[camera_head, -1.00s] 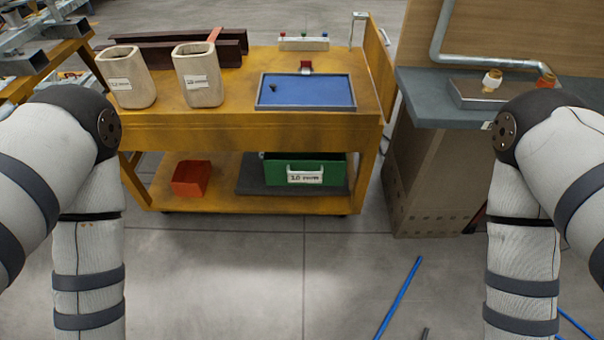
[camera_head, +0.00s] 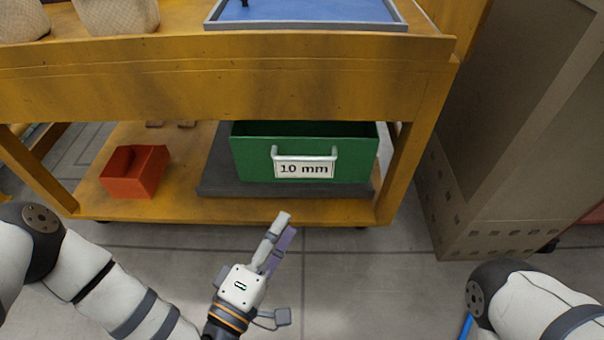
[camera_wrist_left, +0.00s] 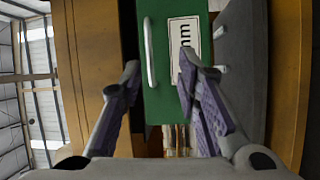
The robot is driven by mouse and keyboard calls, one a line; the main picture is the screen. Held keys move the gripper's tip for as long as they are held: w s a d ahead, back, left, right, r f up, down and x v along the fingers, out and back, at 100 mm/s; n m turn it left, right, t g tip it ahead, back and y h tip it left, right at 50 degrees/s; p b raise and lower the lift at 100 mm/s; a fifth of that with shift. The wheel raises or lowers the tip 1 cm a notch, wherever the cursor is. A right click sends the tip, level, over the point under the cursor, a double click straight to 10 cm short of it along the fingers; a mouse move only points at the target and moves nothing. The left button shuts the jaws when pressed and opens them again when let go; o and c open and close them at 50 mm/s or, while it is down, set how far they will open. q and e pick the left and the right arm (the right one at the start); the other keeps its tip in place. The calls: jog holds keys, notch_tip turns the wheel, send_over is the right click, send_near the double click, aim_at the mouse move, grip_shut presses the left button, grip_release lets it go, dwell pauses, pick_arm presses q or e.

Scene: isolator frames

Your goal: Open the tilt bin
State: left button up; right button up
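The green bin (camera_head: 345,167) sits on a dark grey base on the cart's lower shelf. It has a white bar handle (camera_head: 305,153) on its front above a "10 mm" label (camera_head: 304,170). The bin looks upright, and its inside is dark. My left gripper (camera_head: 284,224) is in front of and below the bin, apart from it. In the left wrist view the gripper (camera_wrist_left: 159,82) is open and empty, with the green front and the handle (camera_wrist_left: 149,52) beyond its fingertips. My right gripper is out of view; only part of the right arm shows.
A red open box (camera_head: 134,173) stands left of the bin on the shelf. The yellow cart top (camera_head: 220,85) overhangs the bin, with a blue tray (camera_head: 305,12) above. A cabinet (camera_head: 480,150) stands to the right. The floor in front is clear.

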pick_arm(q)
jog(key=w+n+t, duration=0.1)
jog(key=w+t, duration=0.1)
jog(key=w, duration=0.1)
jog(key=b, duration=0.4)
send_near(304, 151)
jog(key=w+d+r, duration=0.3)
jog(key=w, duration=0.1)
jog(key=shift+w+d+r+g, duration=0.1)
jog(key=shift+w+d+g, duration=0.05)
jog(key=shift+w+g, duration=0.15)
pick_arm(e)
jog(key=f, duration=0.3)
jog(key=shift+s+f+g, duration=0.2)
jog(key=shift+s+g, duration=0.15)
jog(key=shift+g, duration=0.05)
pick_arm(q)
jog(key=shift+s, duration=0.1)
grip_shut()
